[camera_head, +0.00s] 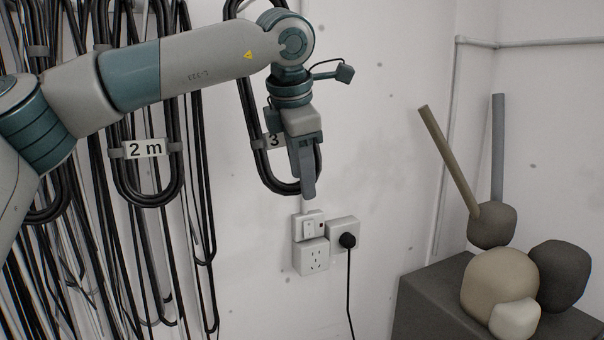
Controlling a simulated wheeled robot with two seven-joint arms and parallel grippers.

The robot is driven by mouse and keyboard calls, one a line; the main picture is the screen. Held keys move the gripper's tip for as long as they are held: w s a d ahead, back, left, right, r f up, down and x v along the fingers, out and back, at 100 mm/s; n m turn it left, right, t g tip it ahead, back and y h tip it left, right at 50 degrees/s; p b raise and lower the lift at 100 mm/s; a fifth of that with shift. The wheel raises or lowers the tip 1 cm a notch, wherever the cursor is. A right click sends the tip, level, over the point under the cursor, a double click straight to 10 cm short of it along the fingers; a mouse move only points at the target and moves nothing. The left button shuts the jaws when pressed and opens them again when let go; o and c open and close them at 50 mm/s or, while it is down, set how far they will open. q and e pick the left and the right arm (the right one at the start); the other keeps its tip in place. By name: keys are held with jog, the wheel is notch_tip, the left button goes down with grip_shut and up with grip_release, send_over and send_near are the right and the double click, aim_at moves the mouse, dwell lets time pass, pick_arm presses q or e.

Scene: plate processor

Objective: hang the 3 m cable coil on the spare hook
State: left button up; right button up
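The 3 m cable coil (277,185) is a black loop that hangs against the white wall at the centre. Its white label (273,141) shows only a "3"; the rest is behind my gripper. My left gripper (307,188) points down in front of the coil's right side. Its fingers are seen nearly edge-on, so I cannot tell whether they are shut on the cable. My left arm covers part of the coil's upper section and the place it hangs from. I cannot make out a spare hook. My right gripper is not in view.
A 2 m coil (146,192) and several loose cables hang on the wall to the left. Below the 3 m coil are a switch and sockets (311,256) with a black plug (347,240). A dark box (433,290) with rounded objects stands at right. The wall between is clear.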

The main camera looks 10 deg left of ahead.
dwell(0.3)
pick_arm(q)
jog(key=d+b+v, duration=0.1)
jog(key=b+v, duration=0.3)
jog(key=v, duration=1.3)
jog(key=shift+a+r, duration=0.2)
jog(key=shift+a, duration=0.3)
jog(key=shift+s+f, duration=0.1)
jog(key=shift+s, duration=0.1)
